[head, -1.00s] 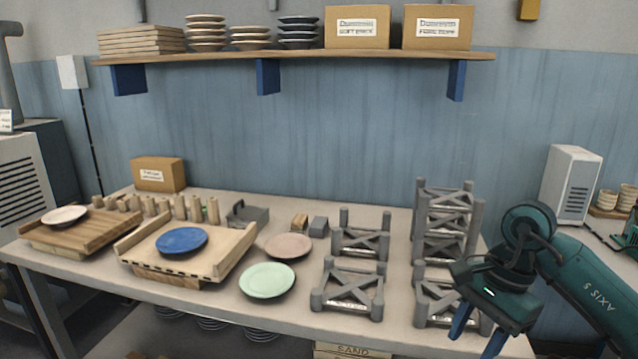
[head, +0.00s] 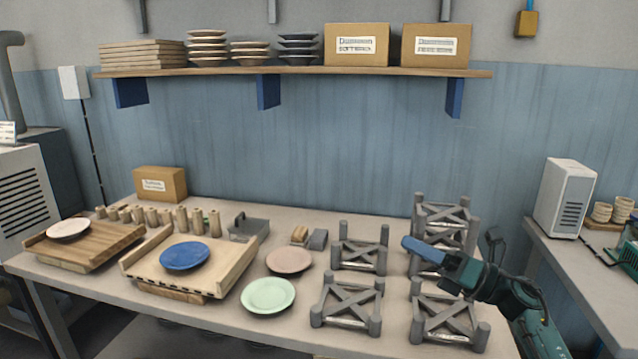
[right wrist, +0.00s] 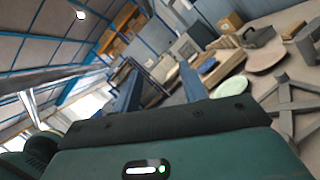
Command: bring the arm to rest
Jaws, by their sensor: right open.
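My right gripper (head: 412,244) is open and empty. It points left above the grey stacking racks (head: 436,306) at the table's right end, its blue fingers lined up one behind the other in the head view. Both fingers (right wrist: 160,72) show apart in the right wrist view, with nothing between them. My right arm comes in from the lower right and partly hides the racks behind it. My left gripper is not in view.
A pale green plate (head: 268,295), a pink plate (head: 289,260) and a blue plate (head: 185,256) on a wooden tray (head: 234,262) lie left of the racks. A side bench (head: 575,260) stands at the right. A shelf (head: 300,72) hangs above.

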